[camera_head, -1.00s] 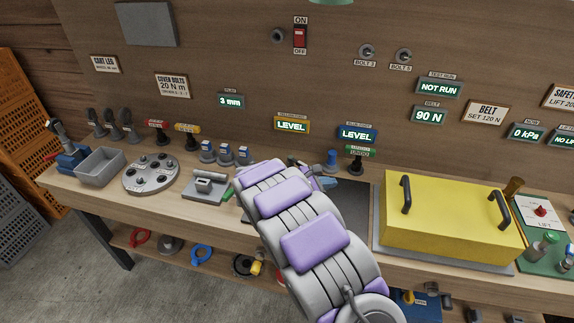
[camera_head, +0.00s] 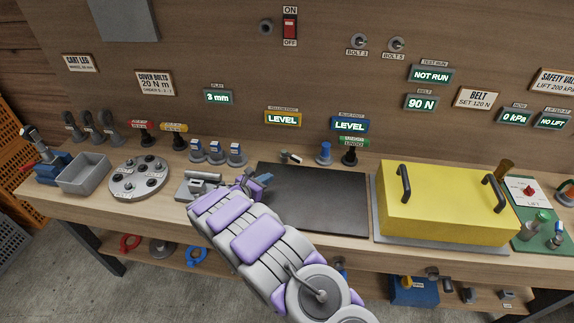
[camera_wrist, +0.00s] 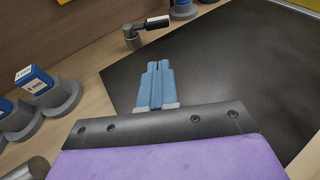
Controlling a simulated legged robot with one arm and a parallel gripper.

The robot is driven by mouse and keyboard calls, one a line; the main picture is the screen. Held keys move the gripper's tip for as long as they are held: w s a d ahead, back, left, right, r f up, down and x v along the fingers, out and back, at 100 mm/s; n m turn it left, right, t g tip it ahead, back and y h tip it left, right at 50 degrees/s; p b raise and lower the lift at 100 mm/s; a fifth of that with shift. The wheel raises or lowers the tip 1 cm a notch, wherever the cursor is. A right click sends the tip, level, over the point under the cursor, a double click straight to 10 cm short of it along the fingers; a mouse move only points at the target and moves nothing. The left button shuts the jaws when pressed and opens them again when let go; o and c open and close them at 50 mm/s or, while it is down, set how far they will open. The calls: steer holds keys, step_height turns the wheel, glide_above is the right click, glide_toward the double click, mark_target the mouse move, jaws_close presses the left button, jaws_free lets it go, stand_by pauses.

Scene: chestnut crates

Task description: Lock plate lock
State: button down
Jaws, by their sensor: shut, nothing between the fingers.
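A small lever with a black arm and pale tip on a grey round post (camera_head: 290,157) stands at the back left edge of a dark flat plate (camera_head: 320,200). It may be the plate lock; no readable label confirms this. In the wrist view the lever (camera_wrist: 145,29) lies beyond my fingertips, its arm pointing right. My gripper (camera_head: 264,180) is over the plate's left back corner, apart from the lever. Its blue fingers (camera_wrist: 155,85) are shut together and empty. My arm hides part of the plate's left front edge in the head view.
Several grey holders with blue blocks (camera_head: 216,151) stand left of the lever. A grey fixture (camera_head: 200,187) is left of my gripper. A yellow cover (camera_head: 448,205) sits to the right.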

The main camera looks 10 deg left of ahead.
mark_target(289, 171)
steer(key=shift+w+d+f, duration=0.25)
steer(key=shift+w, duration=0.15)
steer(key=b+x, duration=0.1)
steer(key=x, duration=0.6)
steer(key=b+x, duration=0.1)
steer(key=x, duration=0.3)
steer(key=shift+w+d+r+b, duration=0.15)
steer(key=shift+w+r+b, duration=0.1)
steer(key=shift+r+b, duration=0.05)
steer(key=shift+w+d+r, duration=0.15)
steer(key=shift+w+d, duration=0.2)
steer(key=shift+w, duration=0.3)
steer(key=shift+a, duration=0.1)
